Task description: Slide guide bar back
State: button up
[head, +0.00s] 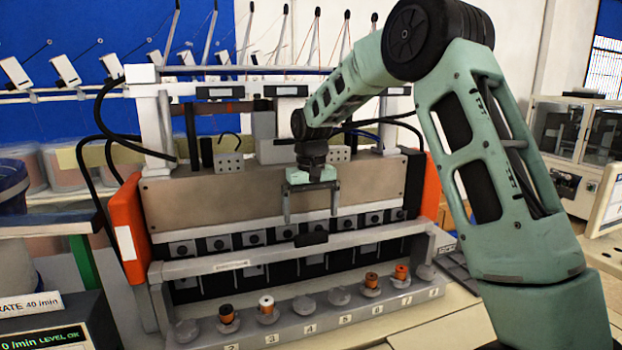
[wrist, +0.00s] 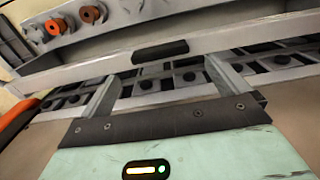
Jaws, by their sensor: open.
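The guide bar (head: 370,235) is a long grey bar across the front of the winding machine, and a black handle (head: 311,239) sits at its middle. In the wrist view the bar (wrist: 240,38) runs across the upper part, with the black handle (wrist: 160,51) on it. My gripper (head: 311,218) is open and empty, pointing down behind and above the handle. In the wrist view its two fingers (wrist: 160,82) are spread wider than the handle and appear apart from it. Whether a fingertip touches the bar cannot be told.
A row of black-knobbed blocks (head: 253,239) lies behind the bar. Orange end plates (head: 130,230) flank the machine. A display (head: 45,338) stands at lower left.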

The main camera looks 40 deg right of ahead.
notch_tip(320, 180, up, 11)
jog(key=b, duration=0.1)
jog(key=shift+b, duration=0.4)
jog(key=s+a+f+n+b, duration=0.1)
jog(key=s+a+f+n, duration=0.1)
jog(key=s+a+f, duration=0.45)
jog(key=s+a+f+n+b, duration=0.1)
jog(key=s+a+n, duration=0.15)
jog(key=a, duration=0.65)
jog(key=s+a+f+n+b, duration=0.1)
jog(key=s+a+f+n, duration=0.15)
jog(key=s+a, duration=0.4)
jog(key=s+a+f+n+b, duration=0.1)
jog(key=s+a+f+n, duration=0.1)
jog(key=s+f, duration=0.3)
jog(key=s+a+f+n+b, duration=0.1)
jog(key=s+f, duration=0.5)
jog(key=s, duration=0.8)
jog(key=shift+s+a+f+n+y, duration=0.3)
jog(key=shift+a+n, duration=0.2)
jog(key=shift+a, duration=0.75)
